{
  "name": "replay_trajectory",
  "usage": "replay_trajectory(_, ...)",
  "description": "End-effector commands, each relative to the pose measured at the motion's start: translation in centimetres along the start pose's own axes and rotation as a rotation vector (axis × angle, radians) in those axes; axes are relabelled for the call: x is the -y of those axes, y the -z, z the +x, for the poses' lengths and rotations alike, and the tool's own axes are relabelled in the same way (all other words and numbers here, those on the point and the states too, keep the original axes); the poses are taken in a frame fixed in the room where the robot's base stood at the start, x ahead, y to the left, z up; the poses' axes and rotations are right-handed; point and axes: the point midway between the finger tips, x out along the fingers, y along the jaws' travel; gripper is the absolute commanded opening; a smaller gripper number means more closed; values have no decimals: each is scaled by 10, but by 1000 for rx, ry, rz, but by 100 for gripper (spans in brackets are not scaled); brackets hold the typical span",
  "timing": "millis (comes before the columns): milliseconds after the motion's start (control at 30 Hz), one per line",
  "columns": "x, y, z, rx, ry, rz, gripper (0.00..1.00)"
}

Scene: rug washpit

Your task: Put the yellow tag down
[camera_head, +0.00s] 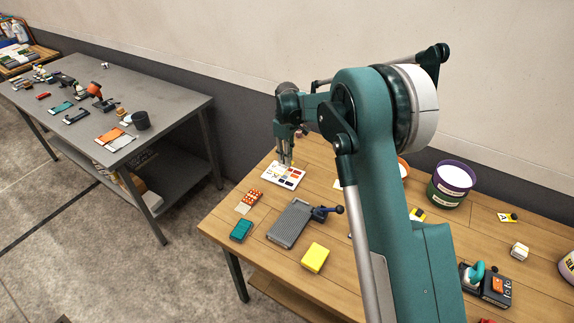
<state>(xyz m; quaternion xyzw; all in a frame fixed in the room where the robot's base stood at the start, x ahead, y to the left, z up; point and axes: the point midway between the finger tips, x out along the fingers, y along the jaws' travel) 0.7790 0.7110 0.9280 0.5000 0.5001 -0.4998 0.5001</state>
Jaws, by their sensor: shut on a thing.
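My gripper (287,161) points down over a white card (270,177) with several coloured patches, at the far left part of the wooden table. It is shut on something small. A small yellow bit, seemingly the yellow tag (293,164), shows at the fingertips. The fingers hide most of it, and I cannot tell whether it touches the card. Two other yellow-and-black pieces lie on the table, one beside my arm (417,214) and one at the right (508,217).
On the wooden table (270,265) are a grey ribbed plate (291,224), a yellow block (315,257), a teal block (241,230), an orange dotted piece (253,196) and a purple-and-green tub (450,185). A grey bench (180,108) stands at the left. My arm hides the table's middle.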

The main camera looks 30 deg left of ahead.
Motion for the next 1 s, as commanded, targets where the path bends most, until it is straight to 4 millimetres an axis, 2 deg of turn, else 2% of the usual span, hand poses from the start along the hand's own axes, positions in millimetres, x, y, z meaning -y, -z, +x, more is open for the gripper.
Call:
replay_trajectory(433, 0, 0, 6, 0, 0, 0, 11)
replay_trajectory(800, 0, 0, 39, 0, 0, 0, 11)
replay_trajectory(1000, 0, 0, 41, 0, 0, 0, 11)
